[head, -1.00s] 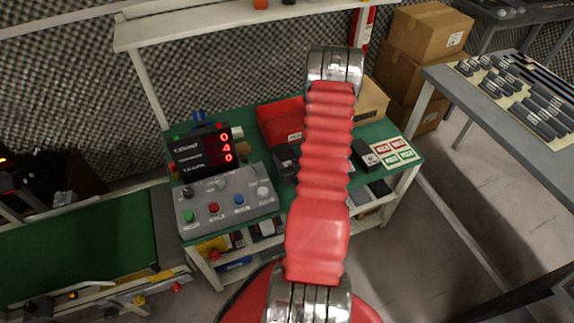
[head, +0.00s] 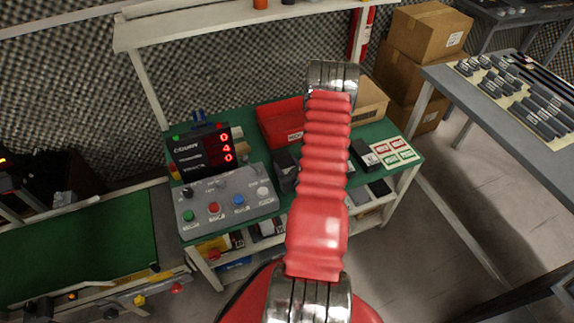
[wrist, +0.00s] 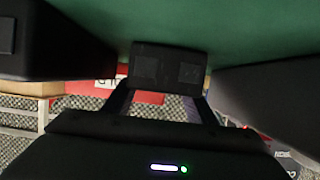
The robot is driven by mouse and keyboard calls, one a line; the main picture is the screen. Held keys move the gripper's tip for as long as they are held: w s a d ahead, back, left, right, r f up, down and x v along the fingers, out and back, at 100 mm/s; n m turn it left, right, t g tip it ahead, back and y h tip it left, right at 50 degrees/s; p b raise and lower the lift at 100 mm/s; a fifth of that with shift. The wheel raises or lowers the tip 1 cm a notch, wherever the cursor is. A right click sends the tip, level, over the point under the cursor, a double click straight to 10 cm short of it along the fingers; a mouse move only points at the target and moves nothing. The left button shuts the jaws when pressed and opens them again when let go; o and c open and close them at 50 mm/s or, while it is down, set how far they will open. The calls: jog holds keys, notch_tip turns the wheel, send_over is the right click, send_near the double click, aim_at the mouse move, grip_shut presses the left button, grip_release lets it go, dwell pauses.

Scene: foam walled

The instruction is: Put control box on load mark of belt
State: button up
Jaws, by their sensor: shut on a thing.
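The control box (wrist: 168,62) is a small dark block with two darker square patches, seen in the wrist view against the green bench top. My gripper (wrist: 167,84) is shut on it, with a finger at either side. Whether the box touches the bench top cannot be told. In the head view my red arm hides both the gripper and the box. The belt (head: 75,250) is a green conveyor surface at the lower left of the head view. I cannot make out a load mark on it.
The green bench (head: 405,140) carries a grey button panel (head: 226,200), a display (head: 200,150), a red bin (head: 280,122), a cardboard box (head: 371,98) and a black box (head: 364,155). Large dark shapes flank my gripper in the wrist view. A grey table stands at right.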

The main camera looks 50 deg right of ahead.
jog(key=o, duration=1.3)
jog(key=shift+f, duration=0.1)
jog(key=v, duration=1.2)
